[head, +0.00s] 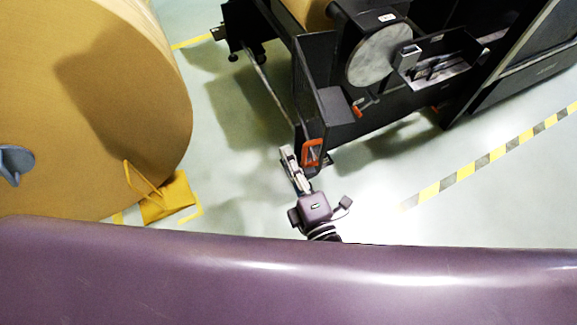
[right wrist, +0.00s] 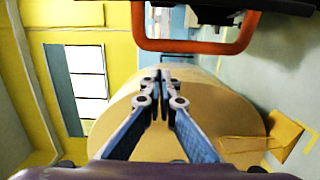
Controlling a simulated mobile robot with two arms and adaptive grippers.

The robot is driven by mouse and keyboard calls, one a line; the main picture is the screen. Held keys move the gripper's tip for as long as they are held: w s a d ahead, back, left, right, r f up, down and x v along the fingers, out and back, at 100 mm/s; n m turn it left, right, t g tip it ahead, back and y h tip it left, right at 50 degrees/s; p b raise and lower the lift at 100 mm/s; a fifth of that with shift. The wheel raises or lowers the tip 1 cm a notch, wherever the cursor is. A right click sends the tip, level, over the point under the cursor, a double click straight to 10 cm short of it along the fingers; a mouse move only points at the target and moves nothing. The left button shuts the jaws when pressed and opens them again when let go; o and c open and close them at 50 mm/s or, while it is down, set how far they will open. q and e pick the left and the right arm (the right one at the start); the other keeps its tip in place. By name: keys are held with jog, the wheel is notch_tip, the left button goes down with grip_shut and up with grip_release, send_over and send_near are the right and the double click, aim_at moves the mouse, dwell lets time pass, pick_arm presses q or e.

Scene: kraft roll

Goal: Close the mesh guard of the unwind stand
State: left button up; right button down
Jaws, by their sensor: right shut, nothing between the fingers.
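The unwind stand (head: 375,120) is a black frame at the upper middle of the head view. A dark panel, which looks like the mesh guard (head: 316,70), stands at its left side. An orange handle (head: 312,152) is at the near lower corner of the dark structure. My right gripper (head: 287,154) is shut and empty, with its fingertips just left of the handle. In the right wrist view the closed fingers (right wrist: 161,85) point past the orange handle (right wrist: 196,47), which lies above them. I see no contact. My left gripper is not in view.
A large kraft roll (head: 95,110) stands at the left, with a yellow wheel chock (head: 168,197) by its near side. Yellow-black floor tape (head: 460,175) runs at the right. Pale floor (head: 240,160) is clear between roll and stand.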

jog(key=shift+d, duration=1.4)
